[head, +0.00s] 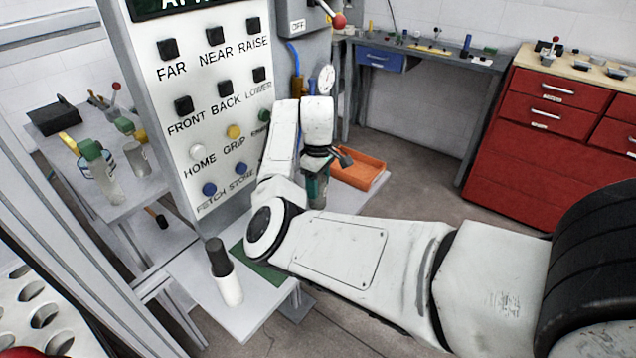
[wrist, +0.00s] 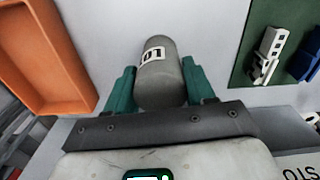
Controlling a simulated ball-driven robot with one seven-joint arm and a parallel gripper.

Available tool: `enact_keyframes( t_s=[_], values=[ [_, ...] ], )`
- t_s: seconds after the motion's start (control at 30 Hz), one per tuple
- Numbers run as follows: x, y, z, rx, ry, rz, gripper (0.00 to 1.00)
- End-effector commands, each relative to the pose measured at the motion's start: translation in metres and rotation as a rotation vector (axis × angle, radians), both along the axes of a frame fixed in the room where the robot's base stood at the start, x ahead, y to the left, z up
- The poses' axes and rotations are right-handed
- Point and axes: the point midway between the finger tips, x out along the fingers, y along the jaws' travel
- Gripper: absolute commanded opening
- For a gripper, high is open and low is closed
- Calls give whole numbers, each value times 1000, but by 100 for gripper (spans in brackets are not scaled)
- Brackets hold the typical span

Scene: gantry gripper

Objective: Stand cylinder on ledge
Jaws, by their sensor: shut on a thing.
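A grey cylinder (wrist: 165,85) with a white number label sits between the teal fingers of my gripper (wrist: 160,72) in the wrist view. The fingers press on it from both sides. In the head view my gripper (head: 317,187) hangs beside the control panel, above the pale grey ledge (head: 238,318). The cylinder is mostly hidden there by the gripper and arm. The ledge surface also shows beyond the cylinder in the wrist view (wrist: 222,30). I cannot tell whether the cylinder touches it.
An orange tray (head: 358,172) lies beside my gripper. A green mat (wrist: 252,50) with small parts lies on the other side. A white bottle with a black top (head: 228,288) stands near the front of the ledge. The button panel (head: 205,130) rises close by.

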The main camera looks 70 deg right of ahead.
Motion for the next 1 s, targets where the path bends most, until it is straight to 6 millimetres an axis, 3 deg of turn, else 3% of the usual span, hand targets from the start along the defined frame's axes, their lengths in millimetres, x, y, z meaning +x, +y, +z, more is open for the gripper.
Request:
enact_keyframes(
  t_s=[0.17, 0.2, 0.43, 0.77, 1.0],
  values=[
    [0, 0, -2, -1, 0, 1, 4],
    [0, 0, -3, 0, 0, 1, 57],
    [0, 0, -2, 0, 0, 0, 78],
    [0, 0, 3, -1, -1, 0, 78],
    [1, -1, 41, -3, -3, 0, 78]
  ],
)
